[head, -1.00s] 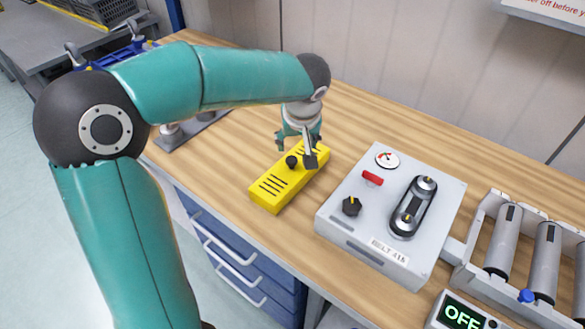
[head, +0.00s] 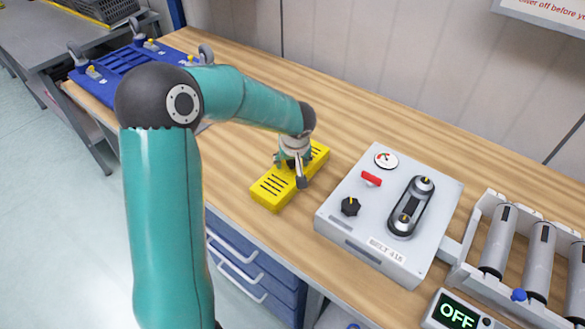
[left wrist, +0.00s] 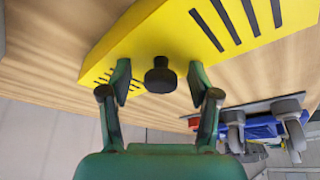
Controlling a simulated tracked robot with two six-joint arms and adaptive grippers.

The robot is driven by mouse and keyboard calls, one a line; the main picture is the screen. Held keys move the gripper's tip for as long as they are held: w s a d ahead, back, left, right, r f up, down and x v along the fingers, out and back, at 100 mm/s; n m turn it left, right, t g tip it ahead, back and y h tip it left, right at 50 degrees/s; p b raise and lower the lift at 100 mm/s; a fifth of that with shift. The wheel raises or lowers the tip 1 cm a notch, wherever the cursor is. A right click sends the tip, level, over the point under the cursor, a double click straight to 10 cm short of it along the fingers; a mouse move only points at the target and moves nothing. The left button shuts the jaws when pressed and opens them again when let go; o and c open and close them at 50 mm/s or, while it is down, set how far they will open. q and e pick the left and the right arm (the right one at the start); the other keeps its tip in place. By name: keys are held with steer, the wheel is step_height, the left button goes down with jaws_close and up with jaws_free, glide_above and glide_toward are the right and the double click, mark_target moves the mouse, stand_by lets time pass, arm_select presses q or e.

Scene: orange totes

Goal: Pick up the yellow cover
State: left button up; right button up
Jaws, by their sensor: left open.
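The yellow cover (head: 273,189) lies flat on the wooden bench, left of the grey control box. It has black slots at both ends and a black knob in its middle. My left gripper (head: 288,170) is over the middle of the cover and hides the knob in the head view. In the left wrist view the cover (left wrist: 180,40) fills the top, and the black knob (left wrist: 160,76) stands between the two fingers of my open left gripper (left wrist: 158,82). A gap shows on each side of the knob. My right gripper is not in view.
The grey control box (head: 340,222) with a dial, red switch and black knob stands just right of the cover. A roller conveyor (head: 470,262) and an OFF display (head: 458,313) are farther right. A blue fixture (head: 120,72) sits at the back left. Bench behind the cover is clear.

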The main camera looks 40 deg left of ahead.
arm_select(q)
steer(key=shift+c, duration=0.2)
steer(key=shift+s, duration=0.1)
jaws_close()
steer(key=shift+r, duration=0.1)
steer(key=shift+r, duration=0.55)
step_height(320, 180, up, 19)
